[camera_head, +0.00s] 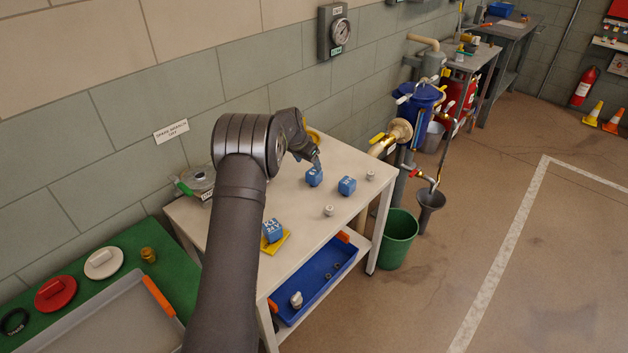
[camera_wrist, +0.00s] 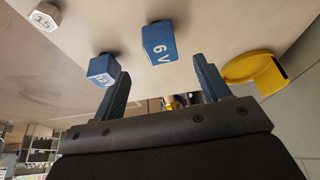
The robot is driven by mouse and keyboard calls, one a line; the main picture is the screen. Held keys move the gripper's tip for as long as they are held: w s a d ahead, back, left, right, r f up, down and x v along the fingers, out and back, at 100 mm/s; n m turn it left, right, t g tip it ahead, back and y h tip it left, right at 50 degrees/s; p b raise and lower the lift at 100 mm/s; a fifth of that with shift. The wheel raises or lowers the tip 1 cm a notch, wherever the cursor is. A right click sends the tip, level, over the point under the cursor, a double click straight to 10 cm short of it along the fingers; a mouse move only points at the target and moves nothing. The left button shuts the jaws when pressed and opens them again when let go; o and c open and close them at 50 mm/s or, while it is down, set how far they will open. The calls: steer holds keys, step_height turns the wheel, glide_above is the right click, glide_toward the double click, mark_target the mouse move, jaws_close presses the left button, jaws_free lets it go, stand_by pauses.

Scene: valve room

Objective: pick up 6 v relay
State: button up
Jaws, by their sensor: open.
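The 6 V relay is a blue block marked "6 V" in the wrist view (camera_wrist: 158,43); it stands on the pale table, and in the head view it appears to be the blue block (camera_head: 314,177) just below my fingertips. My gripper (camera_head: 318,165) is open and empty; in the wrist view its two fingers (camera_wrist: 162,64) point toward the relay, which shows in the gap between them, apart from both as far as I can tell. A second blue relay (camera_head: 347,186) stands to the right; it also shows in the wrist view (camera_wrist: 102,70) by the left finger.
A blue relay marked "K1 24" (camera_head: 273,230) sits on a yellow plate (camera_head: 284,242) at the table's near side. White hex pieces (camera_head: 328,210) (camera_head: 370,175) stand near the right edge. A yellow object (camera_wrist: 255,68) lies right of the fingers. A green bucket (camera_head: 398,240) stands beside the table.

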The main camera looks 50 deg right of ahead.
mark_target(313, 172)
steer(key=x, duration=0.9)
steer(key=shift+d+f, duration=0.15)
steer(key=c, duration=1.1)
